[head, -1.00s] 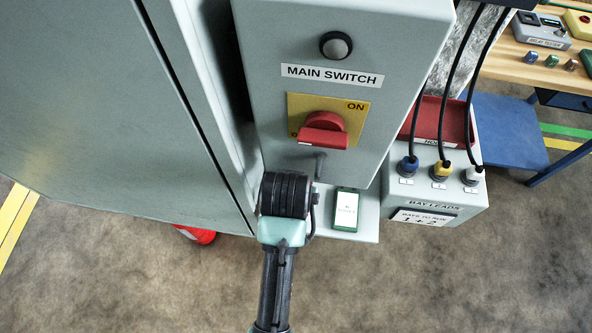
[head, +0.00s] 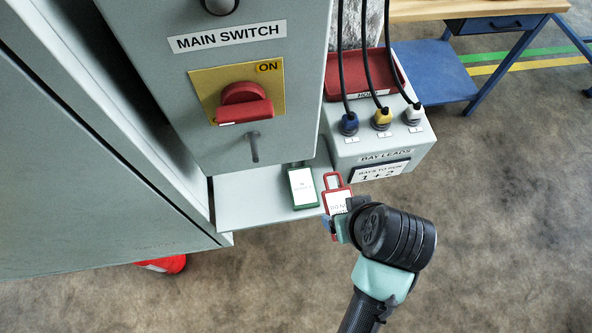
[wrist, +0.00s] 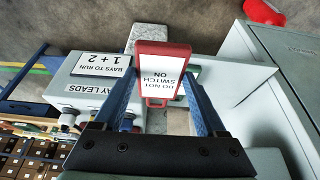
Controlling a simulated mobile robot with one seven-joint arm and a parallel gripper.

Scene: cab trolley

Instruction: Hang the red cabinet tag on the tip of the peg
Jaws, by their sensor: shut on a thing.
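The red cabinet tag (head: 336,197) has a white face and a loop at its top. It also shows in the wrist view (wrist: 162,75), reading "DO NOT SWITCH ON", between the two fingers. My gripper (head: 337,226) is shut on its lower part and holds it upright at the right end of the shelf, beside the green tag. The peg (head: 254,147) sticks out of the cabinet front below the red switch handle (head: 243,103), up and left of the held tag. Nothing hangs on the peg.
A green-framed tag (head: 303,188) lies on the grey shelf (head: 245,205). The bay leads box (head: 378,147), with several plugs and cables, stands to the right, close to the held tag. A red tray (head: 365,78) is behind it.

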